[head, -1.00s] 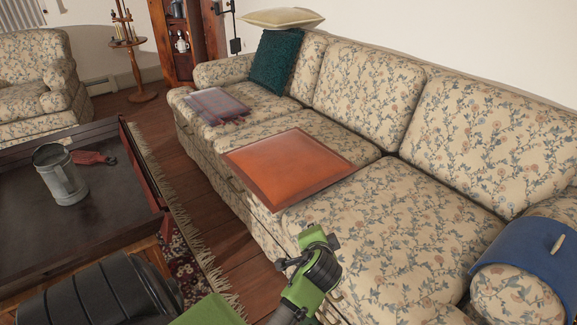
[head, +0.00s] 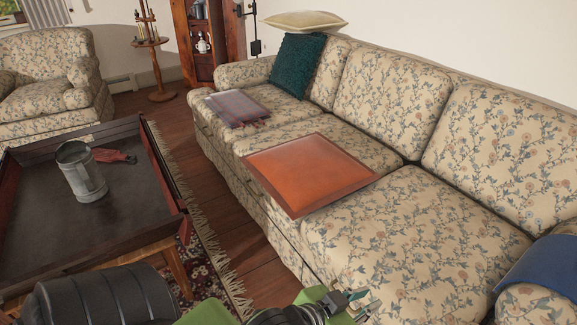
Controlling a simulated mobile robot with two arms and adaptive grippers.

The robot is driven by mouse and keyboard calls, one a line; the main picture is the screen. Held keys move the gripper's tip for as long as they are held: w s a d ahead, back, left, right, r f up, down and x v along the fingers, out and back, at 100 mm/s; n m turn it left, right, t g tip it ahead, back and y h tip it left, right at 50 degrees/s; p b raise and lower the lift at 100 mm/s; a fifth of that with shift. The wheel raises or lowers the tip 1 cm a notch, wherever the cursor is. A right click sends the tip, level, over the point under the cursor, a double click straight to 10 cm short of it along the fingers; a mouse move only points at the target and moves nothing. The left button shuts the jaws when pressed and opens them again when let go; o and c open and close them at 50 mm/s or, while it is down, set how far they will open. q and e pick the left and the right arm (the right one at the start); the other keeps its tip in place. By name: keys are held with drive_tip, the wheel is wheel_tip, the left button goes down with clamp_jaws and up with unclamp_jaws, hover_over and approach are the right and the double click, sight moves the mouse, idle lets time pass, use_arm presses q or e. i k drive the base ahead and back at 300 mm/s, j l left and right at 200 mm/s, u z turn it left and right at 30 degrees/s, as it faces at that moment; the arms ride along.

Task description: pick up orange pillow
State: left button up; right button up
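The orange pillow (head: 310,172) is a flat orange square with a darker brown-red border. It lies on the seat of the floral sofa (head: 435,228), near the front edge and across the middle of the seat. My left gripper (head: 362,303) is at the bottom edge of the head view, below and apart from the pillow. It is partly cut off and seen at a steep angle, so its finger opening is unclear. Nothing shows in its grip. My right gripper is not in view.
A dark tray table (head: 45,215) holding a metal mug (head: 82,172) stands left of the sofa. A folded plaid cloth (head: 237,108), a teal pillow (head: 297,65) and a cream cushion (head: 303,20) are at the sofa's far end. A blue cloth (head: 545,268) drapes the near arm.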

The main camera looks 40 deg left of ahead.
sight(304, 174)
drive_tip(key=j+u, duration=0.7)
drive_tip(key=i+l, duration=0.05)
drive_tip(key=l, duration=0.05)
